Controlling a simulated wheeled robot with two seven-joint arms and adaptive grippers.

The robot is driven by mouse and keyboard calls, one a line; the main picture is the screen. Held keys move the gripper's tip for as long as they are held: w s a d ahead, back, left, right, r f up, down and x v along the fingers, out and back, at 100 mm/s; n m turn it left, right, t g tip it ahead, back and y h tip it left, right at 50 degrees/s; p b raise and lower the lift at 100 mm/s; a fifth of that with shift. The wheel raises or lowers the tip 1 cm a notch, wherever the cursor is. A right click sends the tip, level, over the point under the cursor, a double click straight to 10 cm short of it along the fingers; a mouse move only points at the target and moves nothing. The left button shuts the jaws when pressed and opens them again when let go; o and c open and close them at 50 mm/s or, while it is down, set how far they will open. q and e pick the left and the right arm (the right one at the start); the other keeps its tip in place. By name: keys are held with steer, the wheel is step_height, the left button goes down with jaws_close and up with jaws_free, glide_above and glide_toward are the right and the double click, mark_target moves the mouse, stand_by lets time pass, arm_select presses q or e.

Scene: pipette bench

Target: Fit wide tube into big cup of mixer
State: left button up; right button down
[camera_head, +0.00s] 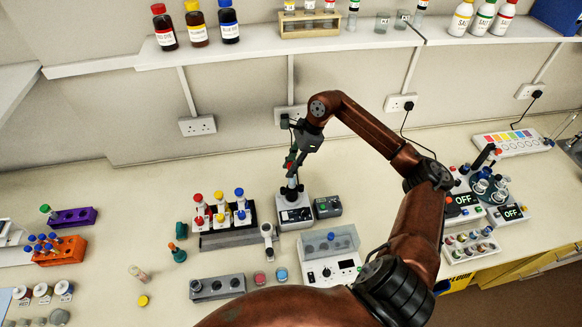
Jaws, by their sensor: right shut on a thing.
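My right gripper (291,165) reaches down from above to the small grey mixer (295,216) in the middle of the bench. It is shut on a pale, narrow-looking piece, the wide tube (292,181), mostly hidden by the fingers. The tube is roughly upright, directly over the top of the mixer, where the cup is. The cup is too small and covered to make out, so I cannot tell whether the tube is inside it or just above. My left gripper is not in view.
A dark box (327,207) stands right of the mixer. A rack of coloured-cap pipettes or tubes (228,238) stands left of it. A white device (330,270) with a clear lid is in front. The shelf (255,45) runs above.

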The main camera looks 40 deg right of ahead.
mark_target(289, 180)
steer(key=shift+b, duration=0.3)
stand_by(0.6)
steer(key=shift+f+b, duration=1.1)
steer(key=shift+f, duration=0.25)
steer(key=shift+f+b, duration=1)
steer(key=shift+f, duration=0.3)
steer(key=c, duration=1.6)
jaws_free()
steer(key=shift+d+r, duration=0.1)
steer(key=shift+r, duration=0.15)
steer(key=v, duration=1.1)
steer(key=shift+s+r, duration=0.15)
steer(key=shift+r, duration=0.05)
